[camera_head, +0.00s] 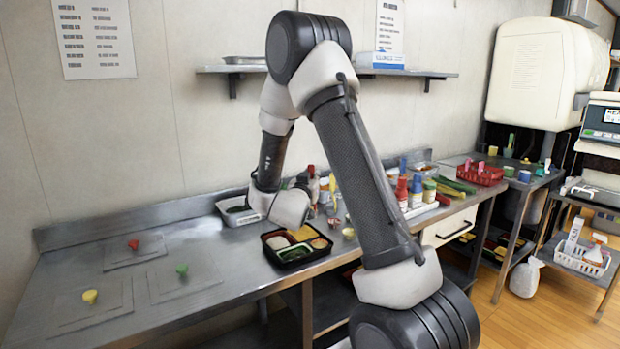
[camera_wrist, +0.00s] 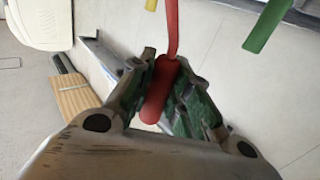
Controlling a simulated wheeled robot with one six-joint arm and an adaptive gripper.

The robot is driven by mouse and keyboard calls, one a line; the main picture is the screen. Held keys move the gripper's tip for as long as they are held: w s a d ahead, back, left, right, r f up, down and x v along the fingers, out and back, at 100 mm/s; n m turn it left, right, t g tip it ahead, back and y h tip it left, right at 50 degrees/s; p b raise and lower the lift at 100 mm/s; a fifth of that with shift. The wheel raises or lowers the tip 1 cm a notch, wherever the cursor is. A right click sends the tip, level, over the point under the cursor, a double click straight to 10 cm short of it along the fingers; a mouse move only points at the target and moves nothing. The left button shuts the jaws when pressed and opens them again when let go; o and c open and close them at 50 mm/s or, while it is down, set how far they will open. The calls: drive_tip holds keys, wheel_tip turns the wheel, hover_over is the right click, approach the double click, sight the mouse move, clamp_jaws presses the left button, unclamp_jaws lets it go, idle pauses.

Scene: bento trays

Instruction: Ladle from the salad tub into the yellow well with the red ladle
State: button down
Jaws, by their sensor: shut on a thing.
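In the wrist view my gripper (camera_wrist: 165,80) is shut on the handle of the red ladle (camera_wrist: 157,100). The handle's rounded end points toward the camera, and its thin stem runs up out of the picture. The ladle's bowl is out of sight. My wrist covers part of the tub. The tray has several coloured wells; I cannot clearly tell which is the yellow one.
Bottles (camera_head: 401,192) and other containers stand right of the tray. Three flat lids with yellow (camera_head: 90,296), red (camera_head: 133,244) and green (camera_head: 182,269) knobs lie at left.

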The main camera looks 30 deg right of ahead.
drive_tip(key=shift+f, duration=0.95)
drive_tip(key=shift+w+a+f, duration=0.1)
drive_tip(key=shift+f, duration=0.2)
drive_tip(key=w+a+f+n, duration=0.8)
drive_tip(key=a+n, duration=0.1)
drive_tip(key=n, duration=0.5)
drive_tip(key=shift+w+n, duration=0.2)
drive_tip(key=shift+n, duration=0.2)
drive_tip(key=shift+f, duration=0.1)
